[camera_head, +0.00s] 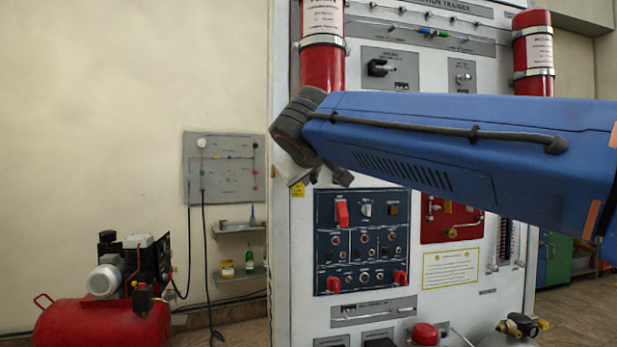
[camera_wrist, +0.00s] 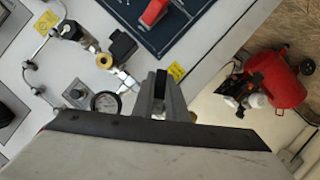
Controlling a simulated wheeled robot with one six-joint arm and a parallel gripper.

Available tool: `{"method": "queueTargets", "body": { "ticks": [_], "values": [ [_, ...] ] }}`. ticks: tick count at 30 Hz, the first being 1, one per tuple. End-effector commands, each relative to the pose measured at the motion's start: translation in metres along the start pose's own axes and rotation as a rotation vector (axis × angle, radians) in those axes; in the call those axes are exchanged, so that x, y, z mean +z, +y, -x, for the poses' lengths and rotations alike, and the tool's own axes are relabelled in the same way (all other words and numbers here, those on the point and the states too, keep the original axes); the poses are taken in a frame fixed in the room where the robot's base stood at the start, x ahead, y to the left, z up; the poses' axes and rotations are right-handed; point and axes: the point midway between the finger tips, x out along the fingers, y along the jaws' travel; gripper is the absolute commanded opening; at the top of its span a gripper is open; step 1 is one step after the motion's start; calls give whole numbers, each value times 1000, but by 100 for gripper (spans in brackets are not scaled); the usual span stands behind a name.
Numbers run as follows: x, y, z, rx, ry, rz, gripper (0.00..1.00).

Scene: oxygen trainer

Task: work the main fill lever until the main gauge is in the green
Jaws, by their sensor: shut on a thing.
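In the wrist view my gripper (camera_wrist: 160,88) is in front of the trainer panel, its two grey fingers close together. They are shut on the main fill lever, which is mostly hidden between and behind them. A round white-faced gauge (camera_wrist: 105,103) with a dark rim sits just left of the fingers, partly cut off by my wrist. Its needle and any green band are too small to read. In the head view my blue arm crosses the panel and hides the lever, the gauge and my fingers.
A black-handled valve (camera_wrist: 122,45) with metal fittings is close to my fingers. A dark switch panel (camera_head: 362,243) with red switches is below my arm. Red cylinders (camera_head: 533,52) flank the trainer. A red compressor (camera_head: 105,322) stands on the floor at left.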

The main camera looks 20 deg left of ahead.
Motion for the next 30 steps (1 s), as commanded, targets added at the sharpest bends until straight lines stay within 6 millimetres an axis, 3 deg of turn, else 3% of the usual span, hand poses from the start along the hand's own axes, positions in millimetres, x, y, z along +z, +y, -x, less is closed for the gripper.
{"method": "queueTargets", "body": {
  "ticks": [12,13,15,25,30],
  "values": [
    [0,0,0,2,1,7,0],
    [0,0,0,2,1,7,20],
    [0,0,0,2,1,7,31],
    [0,0,2,2,1,6,31],
    [-1,0,19,2,2,6,31]
  ]
}}
